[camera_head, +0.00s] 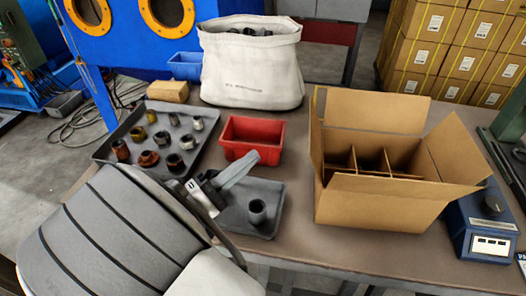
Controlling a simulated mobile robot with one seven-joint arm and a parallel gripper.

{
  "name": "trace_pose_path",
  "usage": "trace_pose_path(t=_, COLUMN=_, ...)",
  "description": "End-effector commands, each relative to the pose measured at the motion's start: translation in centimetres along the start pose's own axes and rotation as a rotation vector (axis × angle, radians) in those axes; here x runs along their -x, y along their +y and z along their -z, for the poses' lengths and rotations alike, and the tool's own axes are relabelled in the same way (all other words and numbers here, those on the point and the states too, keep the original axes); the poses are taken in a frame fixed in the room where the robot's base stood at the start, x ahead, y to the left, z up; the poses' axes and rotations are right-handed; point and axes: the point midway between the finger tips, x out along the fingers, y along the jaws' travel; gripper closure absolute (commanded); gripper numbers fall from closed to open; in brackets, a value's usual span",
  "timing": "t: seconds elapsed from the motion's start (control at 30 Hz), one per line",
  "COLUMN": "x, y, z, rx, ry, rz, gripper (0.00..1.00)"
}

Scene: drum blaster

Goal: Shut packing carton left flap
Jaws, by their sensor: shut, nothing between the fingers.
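A brown packing carton (370,212) stands open on the right side of the table. Its left flap (317,125) stands up and is seen nearly edge-on. The back flap (376,110) is upright, the right flap (456,148) leans outward, and the front flap (390,189) is open too. Cardboard dividers (372,160) show inside. My gripper (238,170) is shut and empty, above a grey tray left of the carton and apart from it. My wrist and arm partly hide the tray.
The grey tray (273,190) holds a dark cup (257,211). A red bin (252,137) lies between it and a white sack (251,72). A larger tray (106,150) holds several small parts. A blue device (481,222) stands close to the carton's right.

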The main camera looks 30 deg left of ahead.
Motion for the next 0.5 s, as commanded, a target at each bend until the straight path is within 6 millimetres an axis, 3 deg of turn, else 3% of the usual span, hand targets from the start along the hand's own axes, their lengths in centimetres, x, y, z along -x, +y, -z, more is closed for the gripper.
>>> trace_pose_path(t=0.3, x=-6.9, y=-0.2, z=-0.1, rx=0.001, ry=-0.005, rz=0.001, gripper=1.0)
trace_pose_path(t=0.5, x=-9.6, y=-0.1, z=-1.5, rx=0.001, ry=-0.002, rz=0.002, gripper=1.0)
